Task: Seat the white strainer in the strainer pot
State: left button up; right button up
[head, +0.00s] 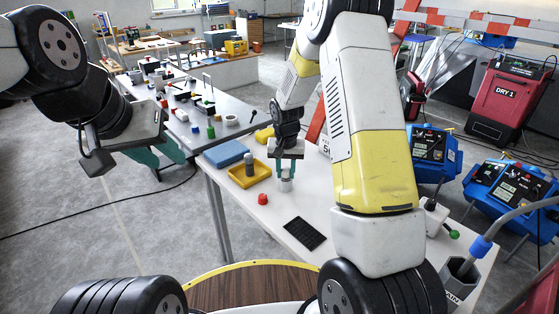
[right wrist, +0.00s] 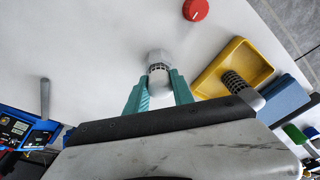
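The white strainer (right wrist: 160,86), with a dark slotted band, is between the green fingers of my right gripper (right wrist: 159,84), which look closed on its sides. In the head view my right gripper (head: 286,174) points down over the white table. A pale pot (right wrist: 159,56), which I take as the strainer pot, is directly at the strainer's slotted end; it shows low under the fingers in the head view (head: 286,186). I cannot tell how deep the strainer sits in it. My left gripper (head: 172,163) is open and empty, off to the left beyond the table edge.
A yellow tray (head: 238,181) holding a grey slotted piece (head: 249,160) stands left of my right gripper, beside a blue block (head: 227,152). A red cap (head: 263,199) and a black mat (head: 304,232) lie nearer. A grey container (head: 459,278) stands at the right.

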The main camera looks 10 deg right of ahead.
notch_tip(320, 180, up, 12)
jog(key=s, duration=0.2)
jog(key=s+d+r+n+t+y, duration=0.1)
jog(key=s+d+r+t, duration=0.1)
jog(key=s+r, duration=0.85)
jog(key=s+r+n+t, duration=0.1)
jog(key=s+r, duration=0.1)
jog(key=s, duration=0.5)
jog(key=s+r+t+y, duration=0.1)
jog(key=s+r, duration=0.2)
jog(key=s, duration=0.5)
jog(key=shift+s+n+y, duration=0.25)
jog(key=shift+n+y, duration=0.05)
jog(key=shift+n, duration=0.1)
jog(key=shift+r, duration=0.1)
jog(key=shift+c, duration=0.2)
dwell(0.4)
